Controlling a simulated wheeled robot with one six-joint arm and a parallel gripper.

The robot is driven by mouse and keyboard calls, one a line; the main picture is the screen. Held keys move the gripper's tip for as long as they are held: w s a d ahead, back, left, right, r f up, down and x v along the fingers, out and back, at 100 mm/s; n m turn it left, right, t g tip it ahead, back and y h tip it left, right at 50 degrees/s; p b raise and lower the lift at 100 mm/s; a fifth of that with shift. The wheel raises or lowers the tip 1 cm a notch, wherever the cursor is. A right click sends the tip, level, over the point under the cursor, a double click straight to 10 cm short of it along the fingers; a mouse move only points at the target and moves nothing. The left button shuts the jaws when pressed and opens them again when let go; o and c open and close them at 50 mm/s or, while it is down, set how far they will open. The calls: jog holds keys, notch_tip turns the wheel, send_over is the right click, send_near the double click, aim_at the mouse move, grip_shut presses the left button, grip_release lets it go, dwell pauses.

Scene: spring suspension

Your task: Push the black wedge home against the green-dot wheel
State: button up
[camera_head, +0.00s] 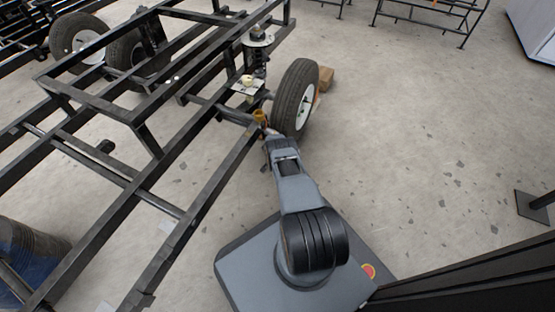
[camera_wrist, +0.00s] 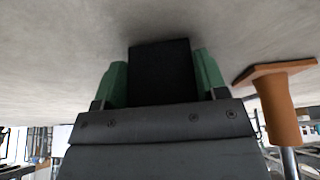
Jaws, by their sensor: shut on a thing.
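My gripper (camera_wrist: 161,85) is shut on the black wedge (camera_wrist: 160,65) in the wrist view, with a green finger on each side of it. The wedge points out ahead over bare grey floor. In the head view my arm reaches up to the near side of a black tyre with a white rim (camera_head: 295,98). My gripper's end is small and partly hidden there, and the wedge cannot be made out. No green dot shows on this wheel. Whether the wedge touches the tyre cannot be told.
An orange-brown flanged post (camera_wrist: 280,105) stands close to the right of my gripper in the wrist view. A brown block (camera_head: 326,79) lies behind the wheel.

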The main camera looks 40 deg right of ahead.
jog(key=o, duration=1.3)
jog(key=shift+d, duration=0.1)
